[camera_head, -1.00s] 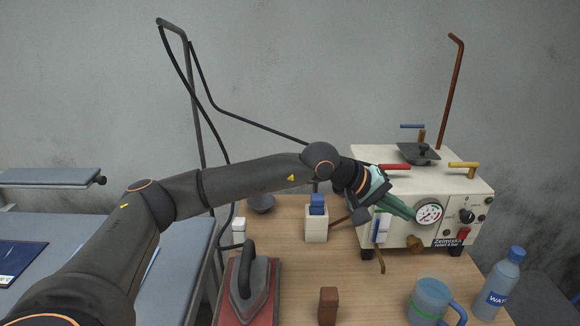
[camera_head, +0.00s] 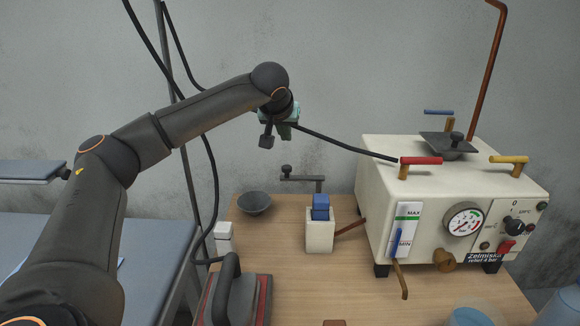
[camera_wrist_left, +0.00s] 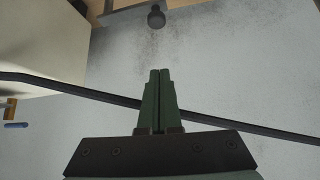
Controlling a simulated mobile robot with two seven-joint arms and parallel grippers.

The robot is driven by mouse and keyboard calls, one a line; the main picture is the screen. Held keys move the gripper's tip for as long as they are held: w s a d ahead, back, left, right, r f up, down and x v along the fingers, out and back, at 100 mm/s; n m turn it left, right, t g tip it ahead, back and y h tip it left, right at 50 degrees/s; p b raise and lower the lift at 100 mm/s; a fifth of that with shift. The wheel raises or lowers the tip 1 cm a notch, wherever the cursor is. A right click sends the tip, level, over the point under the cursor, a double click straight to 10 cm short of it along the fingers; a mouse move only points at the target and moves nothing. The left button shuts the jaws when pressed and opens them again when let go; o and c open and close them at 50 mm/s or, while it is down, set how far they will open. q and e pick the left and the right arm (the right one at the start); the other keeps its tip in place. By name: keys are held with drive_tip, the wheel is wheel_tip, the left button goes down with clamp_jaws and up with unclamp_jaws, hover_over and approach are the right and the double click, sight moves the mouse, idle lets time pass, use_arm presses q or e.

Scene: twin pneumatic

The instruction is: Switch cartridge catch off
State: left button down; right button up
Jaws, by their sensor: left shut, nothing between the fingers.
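A dark lever with a round knob (camera_head: 287,171) sticks out to the left from a short post behind a small white block (camera_head: 319,230) with a blue top (camera_head: 320,207). This may be the cartridge catch; I cannot tell for sure. Its knob seems to show at the top of the left wrist view (camera_wrist_left: 156,17). My left gripper (camera_head: 286,131) has green fingers and is above the knob, apart from it. In the left wrist view the fingers (camera_wrist_left: 159,72) are together and empty. My right gripper is not in view.
A white machine (camera_head: 375,210) with a gauge, a red handle (camera_head: 420,160) and a yellow handle (camera_head: 508,160) stands on the right. A black hose (camera_head: 340,144) runs to it past my gripper. An iron (camera_head: 232,290) and a grey bowl (camera_head: 254,203) are on the wooden table.

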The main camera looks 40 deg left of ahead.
use_arm(q)
drive_tip(key=shift+w+f, duration=0.1)
drive_tip(key=shift+f, duration=0.15)
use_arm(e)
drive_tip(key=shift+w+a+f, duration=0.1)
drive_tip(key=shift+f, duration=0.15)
use_arm(q)
drive_tip(key=shift+w+a+f, duration=0.15)
drive_tip(key=shift+f, duration=0.15)
drive_tip(key=shift+w+a+f, duration=0.2)
drive_tip(key=shift+w+f, duration=0.1)
drive_tip(key=shift+f, duration=0.95)
drive_tip(key=shift+w+a+f, duration=0.2)
drive_tip(key=shift+w+f, duration=0.15)
drive_tip(key=shift+f, duration=0.85)
drive_tip(key=shift+w+a+f, duration=0.2)
drive_tip(key=shift+w+f, duration=0.1)
drive_tip(key=shift+f, duration=0.95)
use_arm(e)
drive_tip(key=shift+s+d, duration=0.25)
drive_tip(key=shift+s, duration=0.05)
use_arm(q)
drive_tip(key=shift+w+d, duration=0.1)
drive_tip(key=shift+d, duration=0.05)
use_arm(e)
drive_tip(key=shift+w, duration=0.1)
